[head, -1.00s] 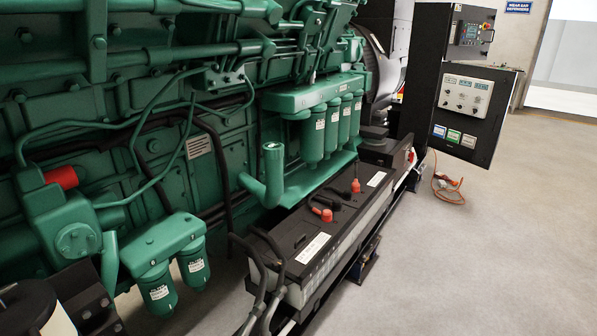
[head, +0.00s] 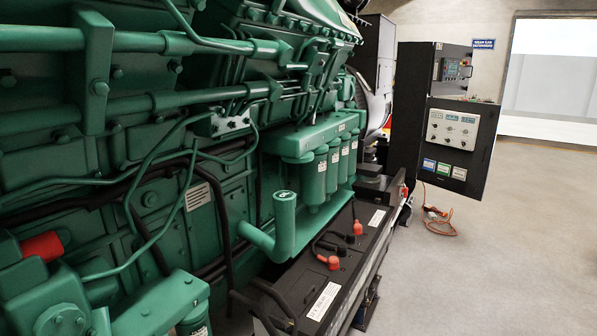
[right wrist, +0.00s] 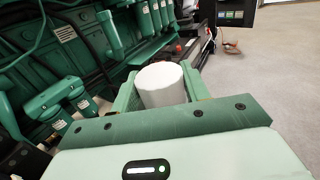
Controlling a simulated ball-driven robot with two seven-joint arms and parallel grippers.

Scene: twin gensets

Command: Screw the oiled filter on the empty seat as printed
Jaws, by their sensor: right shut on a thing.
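My right gripper (right wrist: 163,92) is shut on a plain white cylinder (right wrist: 163,84) in the right wrist view. The cylinder stands up between the green fingers; its lower part is hidden, and no print on it can be read. In the head view a green filter header (head: 310,136) on the engine carries several green filters (head: 315,180) in a row. The header's left end, beside the filters, seems to have no filter under it, but any seat there is not clear. The cylinder is apart from the header. Neither gripper shows in the head view.
A green upright pipe (head: 285,225) stands just in front of the header's left end. A black battery box (head: 320,280) with red terminal caps runs along the engine's foot. A control cabinet (head: 455,130) stands beyond. The grey floor (head: 500,270) at right is clear, apart from an orange cable (head: 438,220).

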